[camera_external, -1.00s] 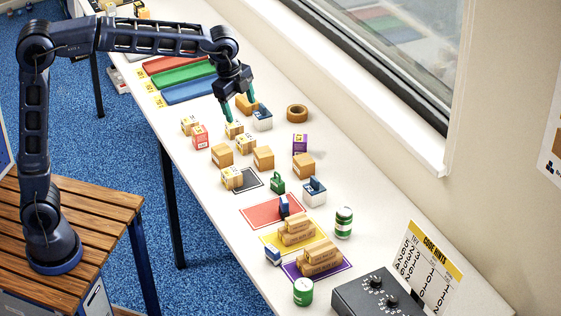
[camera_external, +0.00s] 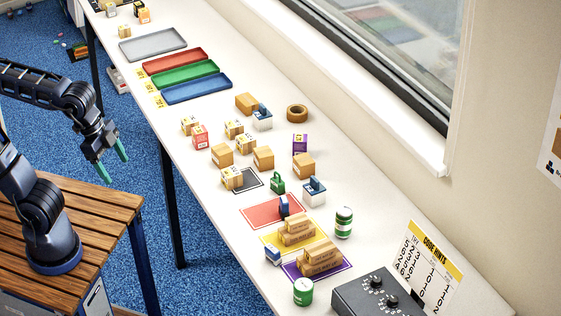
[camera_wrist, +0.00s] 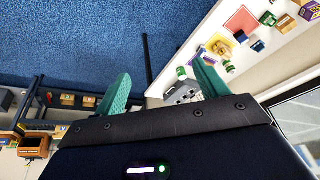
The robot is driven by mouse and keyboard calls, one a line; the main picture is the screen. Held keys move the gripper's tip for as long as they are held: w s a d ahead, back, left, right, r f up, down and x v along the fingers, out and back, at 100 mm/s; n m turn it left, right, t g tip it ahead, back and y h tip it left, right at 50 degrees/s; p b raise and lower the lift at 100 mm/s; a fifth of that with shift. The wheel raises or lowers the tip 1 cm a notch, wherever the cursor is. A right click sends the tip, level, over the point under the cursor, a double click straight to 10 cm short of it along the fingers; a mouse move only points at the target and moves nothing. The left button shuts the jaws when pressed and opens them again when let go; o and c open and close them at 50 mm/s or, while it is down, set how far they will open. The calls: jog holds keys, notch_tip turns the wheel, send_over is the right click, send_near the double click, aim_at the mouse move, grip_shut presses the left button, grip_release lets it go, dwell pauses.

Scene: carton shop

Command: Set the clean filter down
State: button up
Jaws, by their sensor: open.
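My gripper (camera_external: 112,169) is open and empty. It hangs over the blue floor, left of the white table and near the wooden bench. Its two green fingers also show wide apart in the wrist view (camera_wrist: 161,84), with nothing between them. I cannot tell which object, if any, is the clean filter. Two green-and-white cans, one by the yellow mat (camera_external: 344,222) and one at the table's near edge (camera_external: 303,291), stand upright.
The white table (camera_external: 205,120) holds several cartons, a tape roll (camera_external: 297,113) and a dark dial box (camera_external: 378,297). Grey, red, green and blue trays (camera_external: 197,88) lie toward the far end. Coloured mats lie nearer, two bearing stacked brown cartons. The wooden bench (camera_external: 105,205) is mostly bare.

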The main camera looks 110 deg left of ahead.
jog(key=s+d+f, duration=0.2)
jog(key=s+f, duration=0.1)
jog(key=s, duration=0.2)
jog(key=shift+s+d+f+n, duration=0.3)
jog(key=shift+d+f+n, duration=0.05)
jog(key=shift+d+n, duration=0.05)
